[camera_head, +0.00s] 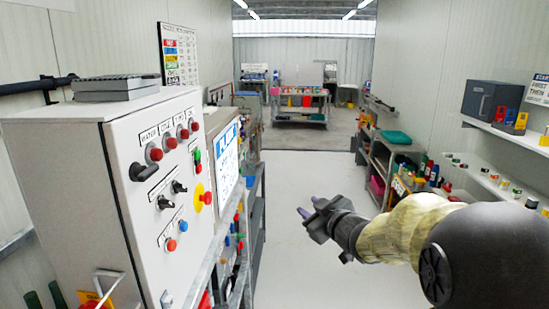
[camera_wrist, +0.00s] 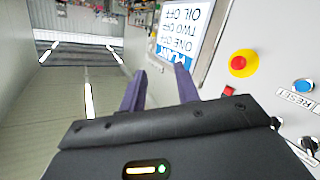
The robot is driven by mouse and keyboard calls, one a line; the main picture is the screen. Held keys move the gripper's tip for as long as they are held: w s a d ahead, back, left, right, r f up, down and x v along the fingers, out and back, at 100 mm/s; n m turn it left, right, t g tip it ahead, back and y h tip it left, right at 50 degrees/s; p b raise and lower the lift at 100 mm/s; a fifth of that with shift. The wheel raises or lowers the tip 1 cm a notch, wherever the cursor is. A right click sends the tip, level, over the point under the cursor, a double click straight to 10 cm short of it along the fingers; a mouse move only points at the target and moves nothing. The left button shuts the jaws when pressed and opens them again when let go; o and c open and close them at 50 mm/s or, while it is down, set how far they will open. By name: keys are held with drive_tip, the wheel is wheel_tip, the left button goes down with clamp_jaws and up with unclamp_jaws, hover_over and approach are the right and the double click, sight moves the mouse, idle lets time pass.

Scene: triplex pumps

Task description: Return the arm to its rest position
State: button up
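My gripper (camera_head: 312,213) is held out over the aisle in the head view, to the right of the grey control cabinet (camera_head: 160,185) and apart from it. My arm reaches in from the lower right. In the wrist view my gripper (camera_wrist: 160,78) shows two purple fingers spread apart with nothing between them. The cabinet face (camera_wrist: 285,45) with a yellow-ringed red button (camera_wrist: 243,63) and a blue button (camera_wrist: 303,86) is on the right of the wrist view. The wrist picture appears upside down, as the sign's text is inverted.
A shelf (camera_head: 490,185) with small items and a dark box (camera_head: 490,101) runs along the right wall. A lower rack (camera_head: 388,165) stands further back. A bench (camera_head: 300,110) stands at the far end. The floor (camera_head: 312,165) between is clear. A metal frame (camera_head: 240,255) edges the cabinet.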

drive_tip(key=s+d+f+m+g+h, duration=0.6)
drive_tip(key=s+f, duration=0.4)
drive_tip(key=f, duration=0.3)
drive_tip(key=s+f+m+g, duration=0.2)
drive_tip(key=s+f+g, duration=0.1)
drive_tip(key=s, duration=0.5)
drive_tip(key=s+f+m+g, duration=0.1)
drive_tip(key=s+f+g, duration=0.1)
drive_tip(key=s+f, duration=0.3)
drive_tip(key=s, duration=0.3)
drive_tip(key=shift+m+g, duration=0.4)
